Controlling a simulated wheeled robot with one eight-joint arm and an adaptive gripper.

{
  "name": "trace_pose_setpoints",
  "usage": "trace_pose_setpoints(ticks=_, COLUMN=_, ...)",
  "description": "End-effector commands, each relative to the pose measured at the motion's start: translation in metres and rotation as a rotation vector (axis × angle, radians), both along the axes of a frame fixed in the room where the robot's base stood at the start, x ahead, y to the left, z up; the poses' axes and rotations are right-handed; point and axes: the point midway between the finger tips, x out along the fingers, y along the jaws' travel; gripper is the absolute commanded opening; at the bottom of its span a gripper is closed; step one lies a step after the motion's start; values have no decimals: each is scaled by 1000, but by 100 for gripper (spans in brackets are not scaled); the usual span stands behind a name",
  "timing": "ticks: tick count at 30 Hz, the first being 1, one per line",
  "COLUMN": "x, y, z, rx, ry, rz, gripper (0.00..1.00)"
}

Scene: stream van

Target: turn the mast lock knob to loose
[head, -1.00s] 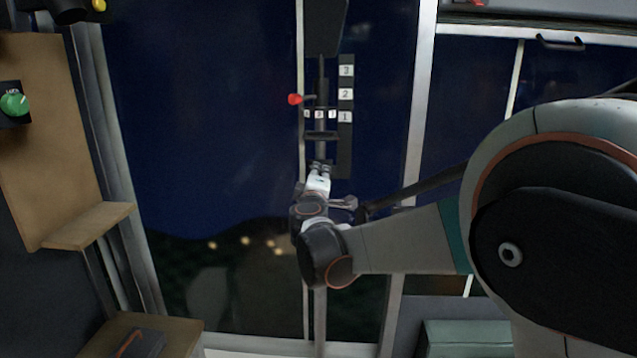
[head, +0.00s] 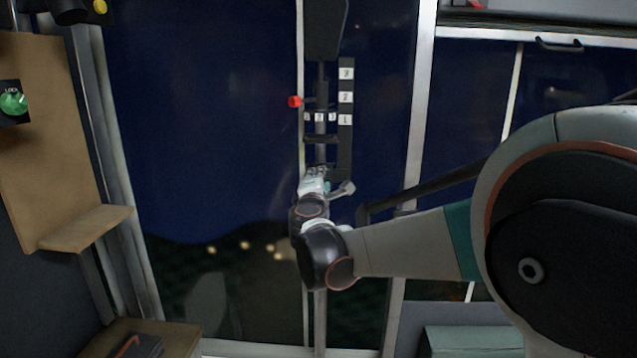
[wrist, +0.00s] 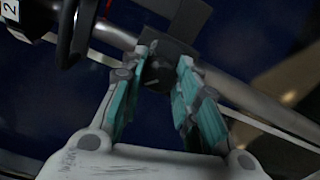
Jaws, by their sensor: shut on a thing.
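A dark, blocky knob (wrist: 158,72) on the grey mast shows between my fingertips in the wrist view; I take it for the mast lock knob. My gripper (wrist: 160,65) is shut on it, with one teal-padded finger on each side. In the head view my gripper (head: 318,170) is at the mast (head: 320,240), below the numbered plates. There the fingers and wrist largely hide the knob. I cannot read any loose or locked mark beside it.
A red-tipped handle (head: 295,101) sticks out left of the mast, above my gripper. A dark strip with numbered white plates (head: 345,97) runs beside the mast. A green knob (head: 13,103) is on the left wall, beside a wooden shelf (head: 88,228).

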Motion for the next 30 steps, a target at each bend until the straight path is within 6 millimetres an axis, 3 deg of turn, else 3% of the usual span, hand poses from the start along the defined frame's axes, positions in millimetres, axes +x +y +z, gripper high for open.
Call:
trace_pose_setpoints(ticks=9, x=-1, y=1, z=-2, rx=2, ry=1, rz=2, gripper=5)
trace_pose_setpoints(ticks=10, x=-1, y=1, z=-2, rx=2, ry=1, rz=2, gripper=33)
trace_pose_setpoints(ticks=12, x=-1, y=1, z=-2, rx=2, ry=1, rz=1, gripper=49)
trace_pose_setpoints(ticks=23, x=-2, y=0, z=-1, rx=1, ry=0, rz=1, gripper=49)
trace_pose_setpoints(ticks=30, x=-32, y=2, z=-1, rx=1, ry=0, rz=2, gripper=49)
